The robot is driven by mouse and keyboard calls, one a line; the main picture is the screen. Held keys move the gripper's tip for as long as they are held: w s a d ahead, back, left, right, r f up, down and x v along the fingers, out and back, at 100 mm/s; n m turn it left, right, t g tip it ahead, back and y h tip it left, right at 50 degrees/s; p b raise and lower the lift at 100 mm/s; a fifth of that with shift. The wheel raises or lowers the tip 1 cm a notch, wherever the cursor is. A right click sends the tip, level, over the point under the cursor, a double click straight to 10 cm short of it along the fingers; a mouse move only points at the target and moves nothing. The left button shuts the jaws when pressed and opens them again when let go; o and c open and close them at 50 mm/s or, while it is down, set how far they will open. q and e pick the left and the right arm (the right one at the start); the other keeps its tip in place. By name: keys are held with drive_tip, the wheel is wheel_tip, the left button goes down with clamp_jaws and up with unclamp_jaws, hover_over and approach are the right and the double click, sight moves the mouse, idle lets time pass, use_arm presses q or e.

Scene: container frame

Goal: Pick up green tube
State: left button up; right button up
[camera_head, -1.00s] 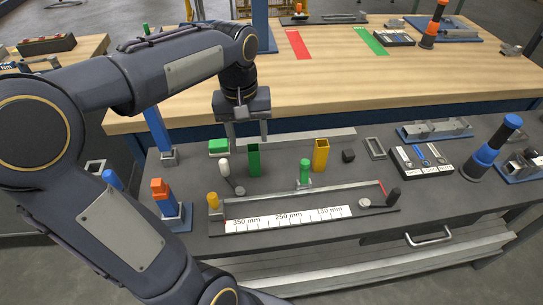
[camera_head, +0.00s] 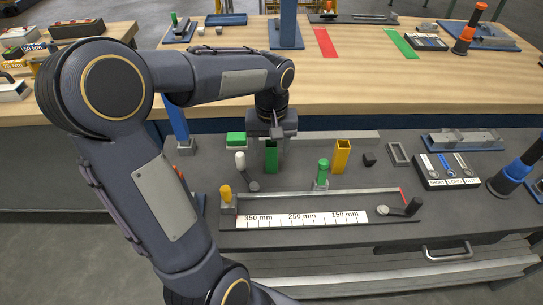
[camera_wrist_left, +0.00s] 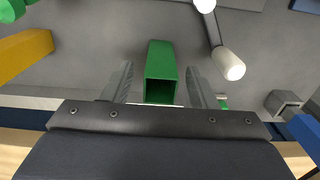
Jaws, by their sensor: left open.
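The green tube (camera_head: 271,158) is an upright, hollow square tube on the grey bench, below my left gripper (camera_head: 268,150) in the head view. In the left wrist view the green tube (camera_wrist_left: 161,72) shows its open top between the two fingers of my left gripper (camera_wrist_left: 161,82). The fingers are open, one on each side of it, with gaps; I cannot tell how far down they reach. My right gripper is not in view.
A yellow tube (camera_head: 341,157) stands to the right. A white-topped lever (camera_head: 242,168) is close by on the left, beside a green block (camera_head: 236,139). A green-capped post (camera_head: 322,172) and a ruler fixture (camera_head: 302,218) are in front.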

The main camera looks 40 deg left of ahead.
use_arm(q)
drive_tip(key=c, duration=1.1)
drive_tip(key=shift+r, duration=0.1)
